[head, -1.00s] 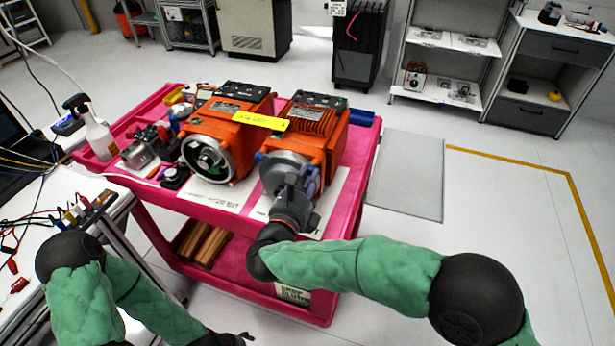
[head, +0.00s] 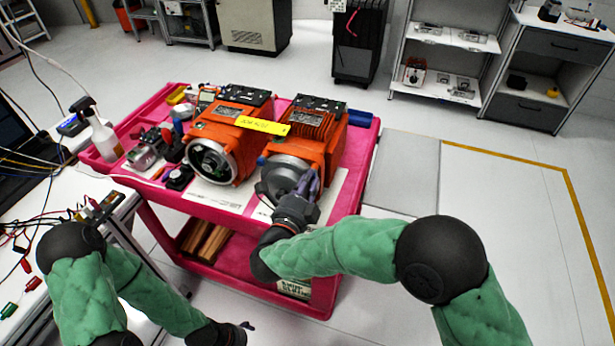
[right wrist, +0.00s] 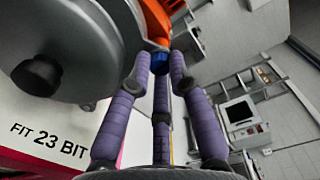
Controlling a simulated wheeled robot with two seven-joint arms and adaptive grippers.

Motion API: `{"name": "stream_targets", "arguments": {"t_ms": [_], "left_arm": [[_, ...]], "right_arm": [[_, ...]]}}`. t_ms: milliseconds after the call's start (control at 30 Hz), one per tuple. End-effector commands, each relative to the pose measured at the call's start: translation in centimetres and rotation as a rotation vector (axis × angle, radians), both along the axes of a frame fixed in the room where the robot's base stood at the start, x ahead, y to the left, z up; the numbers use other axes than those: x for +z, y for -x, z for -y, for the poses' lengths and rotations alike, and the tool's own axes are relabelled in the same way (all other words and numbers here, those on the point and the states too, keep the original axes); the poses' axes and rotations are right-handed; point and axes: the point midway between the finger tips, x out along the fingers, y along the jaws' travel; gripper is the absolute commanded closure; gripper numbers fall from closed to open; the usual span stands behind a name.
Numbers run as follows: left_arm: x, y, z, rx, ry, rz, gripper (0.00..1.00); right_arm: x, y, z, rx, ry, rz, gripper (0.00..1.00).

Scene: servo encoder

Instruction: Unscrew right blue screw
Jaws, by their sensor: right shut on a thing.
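The right orange motor (head: 306,133) stands on the pink cart with its round grey end cover (head: 277,178) facing me. My right gripper (head: 311,183) is at the right side of this cover. In the right wrist view its purple fingers (right wrist: 160,68) close around the blue screw (right wrist: 159,58), beside the grey cover (right wrist: 70,40). The fingers hide that screw in the head view. Another blue screw (head: 262,161) shows at the cover's left side. My left gripper (head: 240,334) is low at the bottom edge, and its fingers are too unclear to judge.
A second orange motor (head: 229,133) stands to the left, with a yellow label (head: 262,125) between the two. Small parts and a spray bottle (head: 99,135) crowd the left of the pink cart (head: 357,185). A cabled bench is at the far left. The floor at right is open.

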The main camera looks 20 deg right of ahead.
Motion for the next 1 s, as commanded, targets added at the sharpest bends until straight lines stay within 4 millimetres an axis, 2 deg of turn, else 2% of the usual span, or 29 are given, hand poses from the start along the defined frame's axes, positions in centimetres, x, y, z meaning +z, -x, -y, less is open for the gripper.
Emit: {"name": "stream_targets", "arguments": {"t_ms": [1000], "left_arm": [[7.9,0.0,0.0,0.000,0.000,0.000,0.25]], "right_arm": [[0.2,0.0,0.0,0.000,0.799,-0.543,1.00]]}}
